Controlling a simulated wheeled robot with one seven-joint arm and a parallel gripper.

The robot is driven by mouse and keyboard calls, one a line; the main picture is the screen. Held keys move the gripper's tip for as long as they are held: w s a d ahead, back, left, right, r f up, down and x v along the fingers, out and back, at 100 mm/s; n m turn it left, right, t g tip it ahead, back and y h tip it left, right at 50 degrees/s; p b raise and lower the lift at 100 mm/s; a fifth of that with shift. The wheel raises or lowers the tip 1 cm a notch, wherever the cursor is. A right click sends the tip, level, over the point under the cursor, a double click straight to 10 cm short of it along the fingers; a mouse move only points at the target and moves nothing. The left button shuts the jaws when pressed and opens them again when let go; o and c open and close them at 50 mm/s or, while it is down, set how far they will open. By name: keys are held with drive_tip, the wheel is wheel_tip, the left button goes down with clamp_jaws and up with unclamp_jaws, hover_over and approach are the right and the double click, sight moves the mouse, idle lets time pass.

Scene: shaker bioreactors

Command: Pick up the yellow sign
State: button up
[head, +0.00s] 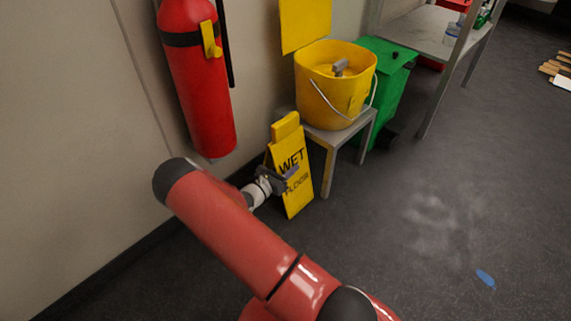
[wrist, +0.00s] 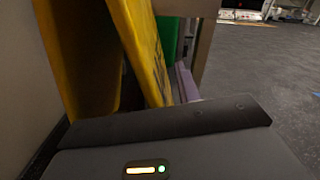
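The yellow sign (head: 296,184) reads "WET FLOOR" and stands upright on the floor near the wall, between the fire extinguisher and a small stool. My gripper (head: 283,179) is at the sign's left side, around mid-height, with a grey finger across its front face. In the wrist view the sign (wrist: 140,40) shows as two yellow panels with a dark gap between them. One purple-grey finger lies close along the outer side of the right panel. The other finger is hidden, so I cannot tell whether the gripper is closed on the panel.
A red fire extinguisher (head: 198,80) hangs on the wall above left. A yellow bucket (head: 330,100) stands on the grey stool (head: 328,160) right behind the sign, with a green bin (head: 392,85) beyond. Open floor lies right, with a blue item (head: 486,278).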

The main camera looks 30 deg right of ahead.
drive_tip(key=shift+w+d, duration=0.1)
drive_tip(key=shift+d, duration=0.1)
drive_tip(key=shift+c, duration=0.3)
clamp_jaws()
drive_tip(key=shift+r, duration=0.15)
